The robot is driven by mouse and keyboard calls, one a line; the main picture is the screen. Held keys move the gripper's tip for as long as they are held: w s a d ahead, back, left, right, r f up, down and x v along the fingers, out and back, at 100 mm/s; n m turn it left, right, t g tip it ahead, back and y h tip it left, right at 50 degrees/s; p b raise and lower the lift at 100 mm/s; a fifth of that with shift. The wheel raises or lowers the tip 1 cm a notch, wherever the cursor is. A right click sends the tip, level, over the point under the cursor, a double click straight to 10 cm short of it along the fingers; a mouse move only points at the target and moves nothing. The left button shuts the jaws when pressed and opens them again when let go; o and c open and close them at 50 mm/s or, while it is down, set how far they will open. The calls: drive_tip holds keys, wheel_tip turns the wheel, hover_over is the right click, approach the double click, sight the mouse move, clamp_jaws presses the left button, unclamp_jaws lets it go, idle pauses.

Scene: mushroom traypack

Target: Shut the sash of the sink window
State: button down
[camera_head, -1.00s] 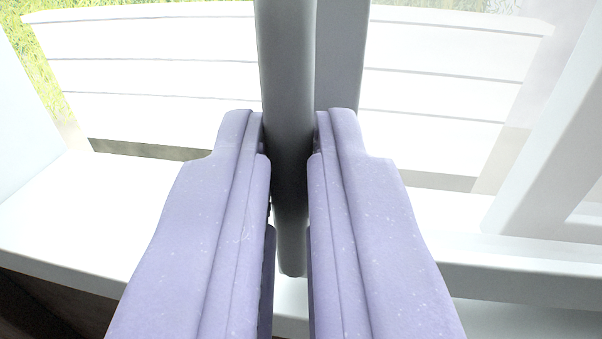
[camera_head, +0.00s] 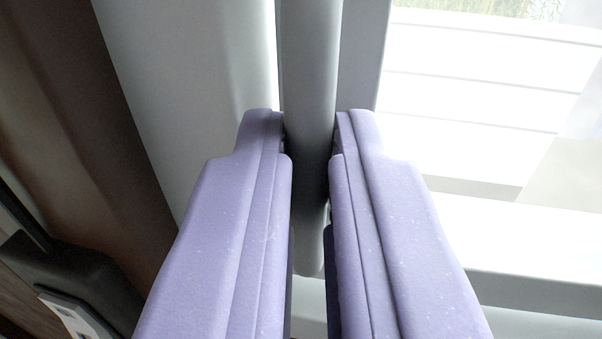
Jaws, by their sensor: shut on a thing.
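My gripper (camera_head: 309,135) has its two lavender fingers shut on a grey upright bar handle (camera_head: 309,60), one finger on each side. The handle's lower end shows between the fingers. Behind it stands the light grey upright frame of the sash (camera_head: 362,45), with the sash's glass to its right. Just left of the handle is the pale window jamb (camera_head: 190,80). The sash upright appears close beside the jamb; whether they touch is hidden behind the handle and fingers.
Left of the jamb is a dark brown wall (camera_head: 70,90). A dark object with a pale plate (camera_head: 75,285) shows at the lower left. Through the glass are white boards (camera_head: 480,100) and some grass. A white sill (camera_head: 540,245) runs along the lower right.

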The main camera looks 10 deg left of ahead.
drive_tip(key=shift+a+r, duration=0.1)
drive_tip(key=shift+a, duration=0.25)
drive_tip(key=c, duration=1.3)
unclamp_jaws()
drive_tip(key=shift+a, duration=0.1)
drive_tip(key=shift+c, duration=0.2)
drive_tip(key=shift+o, duration=0.9)
drive_tip(key=shift+a, duration=0.2)
drive_tip(key=shift+d, duration=0.1)
drive_tip(key=shift+d, duration=0.1)
drive_tip(key=s+d+b, duration=0.1)
drive_tip(key=s, duration=0.6)
drive_tip(key=shift+s+d+b, duration=0.2)
drive_tip(key=shift+s+b, duration=0.1)
drive_tip(key=shift+s, duration=0.05)
